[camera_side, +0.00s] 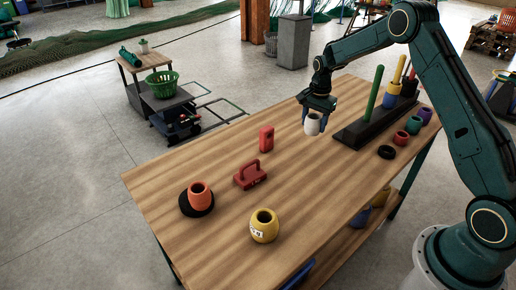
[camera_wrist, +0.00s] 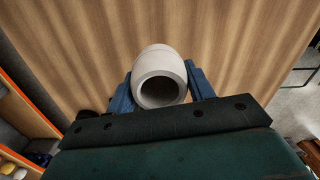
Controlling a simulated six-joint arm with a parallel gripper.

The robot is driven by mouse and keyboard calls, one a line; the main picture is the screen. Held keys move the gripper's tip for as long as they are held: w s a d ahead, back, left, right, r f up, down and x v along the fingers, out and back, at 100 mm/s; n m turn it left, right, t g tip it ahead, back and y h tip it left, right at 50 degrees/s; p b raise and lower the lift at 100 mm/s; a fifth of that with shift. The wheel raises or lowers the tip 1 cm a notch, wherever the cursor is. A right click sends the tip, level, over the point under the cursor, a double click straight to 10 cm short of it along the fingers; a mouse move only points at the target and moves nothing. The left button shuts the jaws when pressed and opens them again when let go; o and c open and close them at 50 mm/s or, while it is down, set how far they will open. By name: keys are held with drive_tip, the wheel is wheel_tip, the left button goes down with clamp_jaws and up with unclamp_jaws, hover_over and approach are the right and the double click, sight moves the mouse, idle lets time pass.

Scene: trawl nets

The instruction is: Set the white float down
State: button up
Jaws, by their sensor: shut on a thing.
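The white float (camera_side: 312,124) is a small barrel shape with a hole through its top. My gripper (camera_side: 318,116) is shut on it near the back of the wooden table, left of the rack of posts. In the wrist view, the white float (camera_wrist: 159,78) sits between the two blue fingers of my gripper (camera_wrist: 160,90), its open end facing the camera. Wood grain shows behind it. I cannot tell whether its bottom touches the table or hangs a little above it.
A dark rack (camera_side: 362,130) with a green post (camera_side: 375,90) stands to the right. A red block (camera_side: 266,138), a red handled tool (camera_side: 250,174), an orange float (camera_side: 199,190) on a black disc and a yellow float (camera_side: 264,226) lie leftward and forward. The table's (camera_side: 320,185) middle is clear.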

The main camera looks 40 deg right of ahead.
sight(316, 116)
drive_tip(key=shift+f, duration=3.45)
drive_tip(key=shift+f, duration=0.15)
drive_tip(key=o, duration=1)
drive_tip(key=shift+c, duration=0.2)
wheel_tip(316, 116, up, 11)
drive_tip(key=shift+s+f, duration=0.1)
drive_tip(key=shift+s, duration=0.05)
drive_tip(key=shift+r, duration=0.75)
